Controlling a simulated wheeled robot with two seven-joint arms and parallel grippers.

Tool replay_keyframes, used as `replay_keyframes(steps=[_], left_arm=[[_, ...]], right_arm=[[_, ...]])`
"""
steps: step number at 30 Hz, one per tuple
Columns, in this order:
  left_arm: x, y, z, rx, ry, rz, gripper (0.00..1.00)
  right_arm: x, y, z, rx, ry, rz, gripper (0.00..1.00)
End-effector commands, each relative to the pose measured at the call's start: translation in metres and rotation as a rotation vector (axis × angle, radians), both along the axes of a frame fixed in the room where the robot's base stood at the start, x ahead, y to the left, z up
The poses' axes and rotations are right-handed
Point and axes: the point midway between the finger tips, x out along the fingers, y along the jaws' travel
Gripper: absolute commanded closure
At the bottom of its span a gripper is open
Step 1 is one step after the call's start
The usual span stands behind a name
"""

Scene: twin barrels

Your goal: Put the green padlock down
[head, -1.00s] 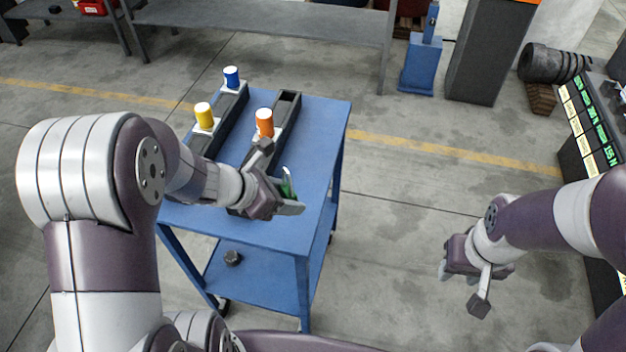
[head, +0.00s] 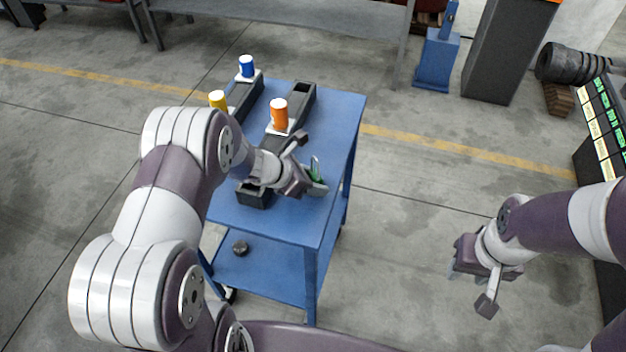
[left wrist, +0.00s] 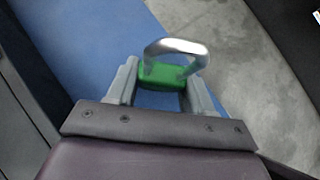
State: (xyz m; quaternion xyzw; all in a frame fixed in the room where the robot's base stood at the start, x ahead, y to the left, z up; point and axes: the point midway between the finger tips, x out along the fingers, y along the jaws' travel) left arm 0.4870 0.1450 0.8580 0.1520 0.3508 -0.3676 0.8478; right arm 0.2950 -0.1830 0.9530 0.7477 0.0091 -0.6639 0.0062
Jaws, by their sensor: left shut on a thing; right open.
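The green padlock (left wrist: 165,74) with its silver shackle is between the fingers of my left gripper (left wrist: 160,85) in the left wrist view. In the head view the padlock (head: 315,172) shows in small part, the rest hidden by the left gripper (head: 308,165). The gripper is shut on it, over the right side of the blue cart top (head: 335,125). I cannot tell whether the padlock touches the cart top. My right gripper (head: 474,283) is open and empty, over the floor to the right of the cart.
Two black racks stand on the cart: the left one holds a blue barrel (head: 246,66) and a yellow barrel (head: 218,100), the right one an orange barrel (head: 279,114). A small dark object (head: 240,248) lies on the lower shelf. The cart's right strip is clear.

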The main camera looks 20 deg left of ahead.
Motion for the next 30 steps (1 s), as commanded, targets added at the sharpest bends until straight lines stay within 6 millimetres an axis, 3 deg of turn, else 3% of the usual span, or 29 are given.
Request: replay_keyframes(steps=[2, 3, 5, 13, 17, 24, 30], left_arm=[[0.0, 0.0, -0.004, 0.0, 0.0, 0.0, 0.76], [0.0, 0.0, -0.003, 0.0, 0.0, 0.0, 0.39], [0.0, 0.0, -0.002, 0.0, 0.0, 0.0, 0.23], [0.0, 0.0, -0.001, 0.0, 0.0, 0.0, 0.23], [-0.004, 0.005, 0.009, 0.0, -0.002, 0.003, 0.23], [-0.034, 0.039, 0.054, 0.002, -0.003, 0.005, 0.23], [-0.054, 0.058, 0.08, 0.0, -0.001, 0.002, 0.23]], right_arm=[[0.0, 0.0, -0.005, 0.0, 0.0, 0.0, 0.57], [0.0, 0.0, -0.003, 0.0, 0.0, 0.0, 0.57], [0.0, 0.0, -0.003, 0.0, 0.0, 0.0, 0.57], [0.0, 0.0, -0.002, 0.0, 0.0, 0.0, 0.57], [0.0, 0.0, 0.002, 0.0, 0.0, 0.0, 0.57], [0.0, 0.0, 0.005, 0.0, 0.0, 0.0, 0.57], [0.0, 0.0, 0.007, 0.0, 0.0, 0.0, 0.57]])
